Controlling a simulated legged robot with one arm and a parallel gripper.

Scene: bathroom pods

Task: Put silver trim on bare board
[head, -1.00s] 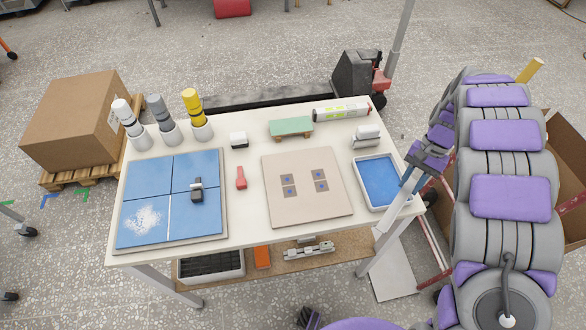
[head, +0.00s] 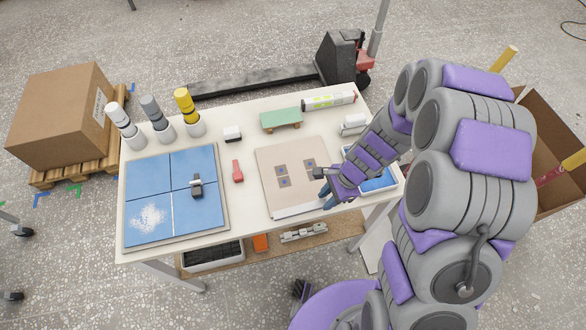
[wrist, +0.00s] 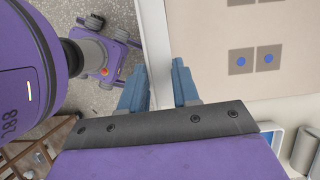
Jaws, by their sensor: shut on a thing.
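The bare board (head: 290,155) is a beige panel right of the table's middle, with small brown squares with blue dots on it. The silver trim (head: 297,211) is a thin pale strip along the board's front edge. My gripper (head: 326,197) is shut on the trim near the board's front right corner. In the wrist view the trim (wrist: 155,45) runs up between my blue fingers (wrist: 160,88), alongside the board (wrist: 210,30). I cannot tell whether the trim is seated on the edge. My arm hides part of the board's right side.
A blue-tiled board (head: 145,180) with white powder and a dark tool (head: 196,187) lies at left. A red tool (head: 237,172), a green float (head: 281,119), a white tube (head: 329,101) and several bottles (head: 190,108) stand around. A blue-bottomed tray (head: 378,184) is partly behind my arm.

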